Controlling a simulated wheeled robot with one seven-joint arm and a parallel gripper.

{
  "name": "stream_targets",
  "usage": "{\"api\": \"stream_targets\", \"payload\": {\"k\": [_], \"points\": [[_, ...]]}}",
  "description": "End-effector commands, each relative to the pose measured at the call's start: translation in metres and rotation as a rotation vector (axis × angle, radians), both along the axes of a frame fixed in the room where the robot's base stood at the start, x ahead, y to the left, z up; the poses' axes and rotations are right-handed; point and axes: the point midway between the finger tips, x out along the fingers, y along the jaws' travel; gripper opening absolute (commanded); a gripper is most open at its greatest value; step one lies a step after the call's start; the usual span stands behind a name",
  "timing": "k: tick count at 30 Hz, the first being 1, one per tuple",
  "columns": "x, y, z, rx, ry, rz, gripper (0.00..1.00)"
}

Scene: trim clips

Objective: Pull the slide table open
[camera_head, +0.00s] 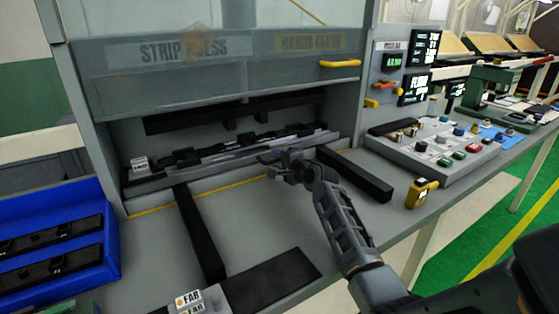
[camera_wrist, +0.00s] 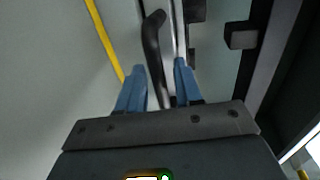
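The slide table (camera_head: 235,157) is a grey plate with dark fixtures on it, inside the press opening. Two black rails, a left one (camera_head: 200,235) and a right one (camera_head: 355,175), run forward from the press. My gripper (camera_head: 272,157) is at the front edge of the slide table, right of its middle. In the wrist view my gripper (camera_wrist: 159,66) has its two blue fingers apart. A dark bar handle (camera_wrist: 152,42) lies between them, with visible gaps at the fingertips. I cannot tell whether a finger touches it. In the head view my gripper hides the handle.
A raised clear guard with a yellow handle (camera_head: 340,64) hangs above the opening. A blue bin (camera_head: 105,215) with black parts stands at left. A button panel (camera_head: 435,150) and a small yellow device (camera_head: 421,192) are at right.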

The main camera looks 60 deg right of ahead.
Motion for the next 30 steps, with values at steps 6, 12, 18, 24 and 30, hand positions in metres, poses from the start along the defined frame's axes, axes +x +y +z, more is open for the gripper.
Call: {"api": "stream_targets", "payload": {"k": [6,12,18,24,30], "points": [[-0.0002,0.0002,-0.0003,0.000,0.000,0.000,0.31],[-0.0002,0.0004,-0.0002,0.000,0.000,0.000,0.12],[-0.0002,0.0005,-0.0003,0.000,0.000,0.000,0.00],[-0.0003,0.0005,-0.0004,0.000,0.000,0.000,0.00],[-0.0010,0.0001,-0.0008,0.001,0.001,0.000,0.00]]}}
